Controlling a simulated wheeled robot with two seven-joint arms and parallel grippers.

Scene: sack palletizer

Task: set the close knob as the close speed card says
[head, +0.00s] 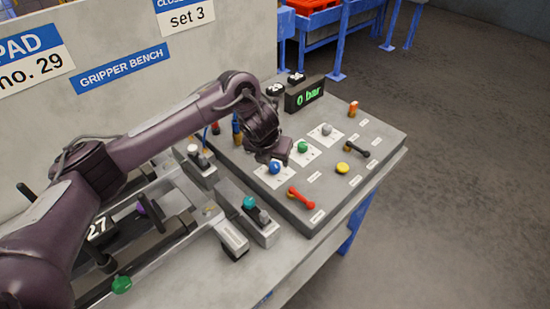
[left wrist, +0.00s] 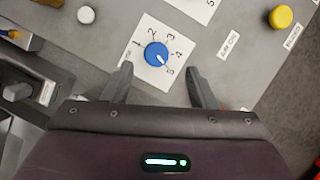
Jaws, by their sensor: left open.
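The close speed card (head: 185,14) at the top of the head view reads "set 3"; its upper edge is cut off. A blue knob (head: 275,167) sits on a white dial plate on the panel. My right gripper is not in view.
Green (head: 302,146) and grey (head: 327,129) knobs stand on dial plates beside the blue one. A red lever (head: 301,198), yellow button (head: 342,168) and black lever (head: 356,148) share the panel. A display (head: 304,94) reads 0 bar. Clamp fixtures lie left of the panel.

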